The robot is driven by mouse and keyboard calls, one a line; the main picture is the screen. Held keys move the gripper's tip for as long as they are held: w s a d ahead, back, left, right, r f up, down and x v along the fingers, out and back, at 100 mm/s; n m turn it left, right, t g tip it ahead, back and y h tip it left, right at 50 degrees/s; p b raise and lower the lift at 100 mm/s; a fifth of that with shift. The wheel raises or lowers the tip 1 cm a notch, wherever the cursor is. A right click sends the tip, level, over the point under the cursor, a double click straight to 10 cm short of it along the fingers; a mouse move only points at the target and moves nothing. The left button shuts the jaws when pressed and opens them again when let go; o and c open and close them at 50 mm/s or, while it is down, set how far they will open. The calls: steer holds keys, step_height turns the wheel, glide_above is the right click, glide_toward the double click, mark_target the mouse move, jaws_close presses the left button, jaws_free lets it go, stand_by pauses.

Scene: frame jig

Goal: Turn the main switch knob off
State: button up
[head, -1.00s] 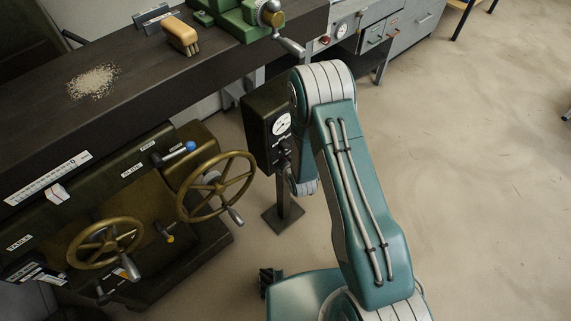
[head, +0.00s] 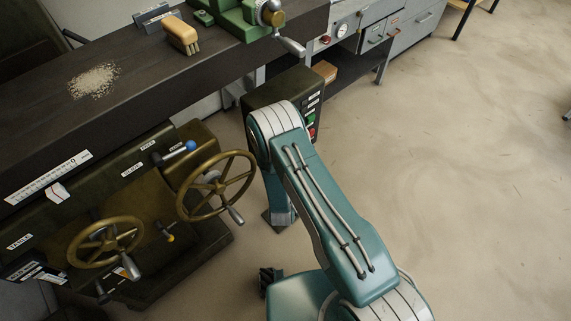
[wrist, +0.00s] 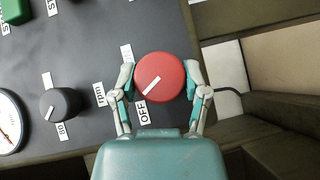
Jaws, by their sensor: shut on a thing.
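The red main switch knob (wrist: 160,77) is round, with a white pointer line running from its middle to its lower-left edge. My gripper (wrist: 160,82) has a finger on each side of the knob and is shut on it. An OFF label (wrist: 142,112) lies below left of the knob, and the pointer aims somewhat left of it. Another label (wrist: 126,53) above left is partly covered by a finger. In the head view the dark control box (head: 285,88) shows behind my arm; the knob and my gripper are hidden there.
In the wrist view, a small black rpm knob (wrist: 61,103) and a gauge (wrist: 10,122) sit left on the panel. In the head view, a brass handwheel (head: 217,187) stands close left of my arm. The floor on the right (head: 470,190) is open.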

steer(key=shift+s+a+f+n+t, duration=0.15)
steer(key=shift+f+n+t, duration=0.1)
steer(key=shift+n+t, duration=0.55)
steer(key=o, duration=1.1)
steer(key=shift+o, duration=0.2)
steer(key=shift+a+h, duration=0.1)
steer(key=shift+h, duration=0.2)
steer(key=shift+r, duration=0.1)
steer(key=s+a, duration=0.1)
steer(key=s, duration=1)
steer(key=shift+s+a, duration=0.3)
steer(key=shift+s, duration=0.05)
steer(key=shift+s, duration=0.1)
